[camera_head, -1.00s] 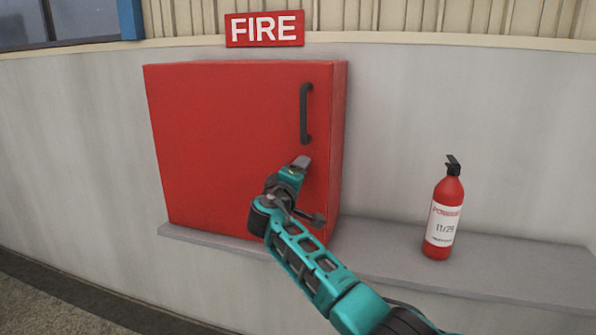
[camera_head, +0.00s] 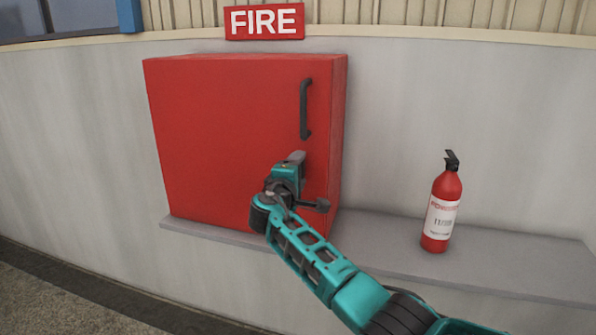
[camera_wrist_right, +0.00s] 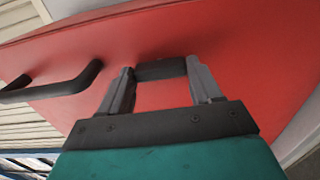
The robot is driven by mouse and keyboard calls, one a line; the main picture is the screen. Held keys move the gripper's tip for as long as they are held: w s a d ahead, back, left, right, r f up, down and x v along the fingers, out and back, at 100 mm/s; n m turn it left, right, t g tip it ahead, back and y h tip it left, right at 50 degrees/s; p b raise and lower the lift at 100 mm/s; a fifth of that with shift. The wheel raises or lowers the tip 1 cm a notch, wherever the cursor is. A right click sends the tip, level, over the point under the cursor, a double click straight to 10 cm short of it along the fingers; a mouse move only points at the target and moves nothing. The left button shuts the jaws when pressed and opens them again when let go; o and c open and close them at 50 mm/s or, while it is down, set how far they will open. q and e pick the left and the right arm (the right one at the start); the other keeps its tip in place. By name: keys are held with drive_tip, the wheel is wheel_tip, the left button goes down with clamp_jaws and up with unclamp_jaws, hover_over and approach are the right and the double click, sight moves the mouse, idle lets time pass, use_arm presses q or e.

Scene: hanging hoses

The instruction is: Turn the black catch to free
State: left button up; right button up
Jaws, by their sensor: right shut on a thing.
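The red cabinet (camera_head: 220,140) stands on the grey ledge with its door closed and a dark bar handle (camera_head: 305,110) upright near the door's right edge. My right gripper (camera_head: 297,157) is at the door just below the handle. In the right wrist view, the gripper (camera_wrist_right: 160,75) has its two grey fingers on either side of the black catch (camera_wrist_right: 160,70), shut on it against the red door. The handle (camera_wrist_right: 55,84) shows at the left of that view. The catch is hidden behind the gripper in the head view. My left gripper is not in view.
A red fire extinguisher (camera_head: 441,205) stands on the grey ledge (camera_head: 490,262) to the right of the cabinet. A red FIRE sign (camera_head: 264,22) is on the wall above. The ledge between cabinet and extinguisher is clear.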

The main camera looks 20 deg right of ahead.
drive_tip(key=o, duration=1.1)
drive_tip(key=shift+c, duration=0.2)
drive_tip(key=v, duration=1.3)
